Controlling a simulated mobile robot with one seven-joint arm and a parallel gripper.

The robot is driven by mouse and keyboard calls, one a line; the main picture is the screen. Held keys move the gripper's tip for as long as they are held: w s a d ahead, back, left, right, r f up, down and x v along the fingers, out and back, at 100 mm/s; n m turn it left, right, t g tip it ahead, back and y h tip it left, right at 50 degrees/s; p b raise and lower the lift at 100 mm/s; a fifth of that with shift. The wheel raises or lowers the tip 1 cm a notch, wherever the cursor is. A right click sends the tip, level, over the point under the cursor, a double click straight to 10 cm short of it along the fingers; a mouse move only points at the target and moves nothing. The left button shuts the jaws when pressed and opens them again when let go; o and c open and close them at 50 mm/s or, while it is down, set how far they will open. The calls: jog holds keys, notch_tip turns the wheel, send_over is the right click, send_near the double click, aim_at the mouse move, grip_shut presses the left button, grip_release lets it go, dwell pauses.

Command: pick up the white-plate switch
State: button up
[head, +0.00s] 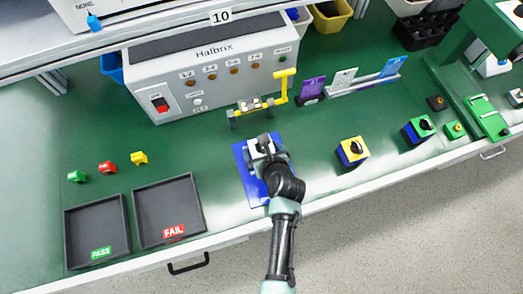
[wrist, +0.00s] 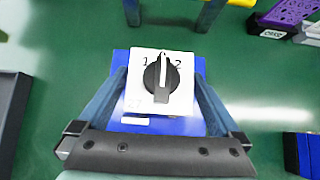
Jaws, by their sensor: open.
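The white-plate switch (wrist: 134,101) has a black rotary knob and the marks 1 and 2. It sits over a blue mat or base (wrist: 190,126) in the wrist view. My gripper (wrist: 163,80) is open, with one finger on each side of the white plate. I cannot tell whether the fingers touch it. In the head view my arm comes down over the blue base (head: 244,176) and hides most of the switch (head: 252,149).
A yellow-plate switch (head: 353,149) and a green-plate switch (head: 417,130) stand to the right. The Halbrix tester (head: 215,75) and its yellow-handled fixture (head: 281,92) are behind. PASS (head: 90,225) and FAIL (head: 165,205) trays lie left. Green table between is clear.

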jog(key=shift+r, duration=0.1)
jog(key=c, duration=1.4)
